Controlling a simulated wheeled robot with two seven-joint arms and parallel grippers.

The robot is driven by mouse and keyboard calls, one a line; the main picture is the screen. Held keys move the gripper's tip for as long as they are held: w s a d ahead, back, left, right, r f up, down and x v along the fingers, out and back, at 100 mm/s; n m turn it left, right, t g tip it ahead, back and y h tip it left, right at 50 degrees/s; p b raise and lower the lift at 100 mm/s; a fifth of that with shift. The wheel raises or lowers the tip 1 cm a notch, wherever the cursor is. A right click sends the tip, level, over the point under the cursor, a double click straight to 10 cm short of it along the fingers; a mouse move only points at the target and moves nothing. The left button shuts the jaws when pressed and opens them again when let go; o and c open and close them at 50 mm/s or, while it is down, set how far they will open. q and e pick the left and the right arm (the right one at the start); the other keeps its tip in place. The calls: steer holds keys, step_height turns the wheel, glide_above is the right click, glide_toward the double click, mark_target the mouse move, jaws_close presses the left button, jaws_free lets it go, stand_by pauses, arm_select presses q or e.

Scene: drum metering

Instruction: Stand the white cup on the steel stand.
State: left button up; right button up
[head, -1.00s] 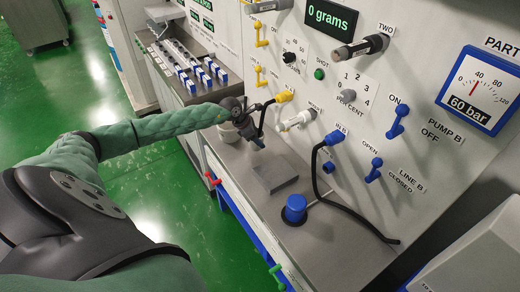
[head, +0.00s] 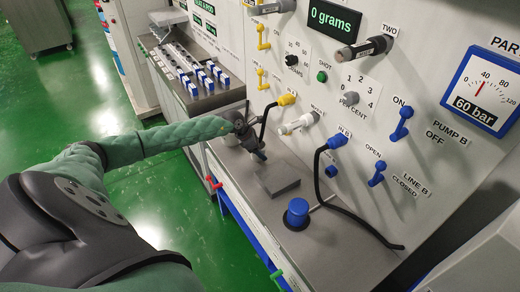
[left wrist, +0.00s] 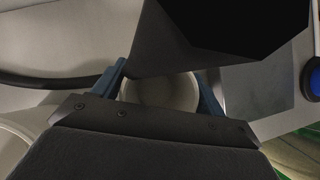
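My left gripper (head: 259,154) is low over the counter, just up and left of the steel stand (head: 278,180), a flat grey block. In the left wrist view its two blue fingers (left wrist: 160,75) stand apart, with the pale round cup (left wrist: 160,92) showing between them. A dark block covers part of the cup's far side. Whether the fingers press on the cup cannot be told. The stand's grey top (left wrist: 258,100) shows right of the fingers. In the head view the gripper and wrist hide the space between the fingers. My right gripper is not in view.
A pale round rim (left wrist: 14,150) shows at the lower left of the wrist view. A blue knob (head: 297,212) stands right of the stand. A black hose (head: 320,180) drops from the panel's blue fitting. The panel wall borders the counter (head: 330,250).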

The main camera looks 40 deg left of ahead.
arm_select(q)
steer(key=shift+o, duration=0.4)
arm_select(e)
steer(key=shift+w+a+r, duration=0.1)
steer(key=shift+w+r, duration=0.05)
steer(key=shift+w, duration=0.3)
arm_select(q)
steer(key=shift+r, duration=0.2)
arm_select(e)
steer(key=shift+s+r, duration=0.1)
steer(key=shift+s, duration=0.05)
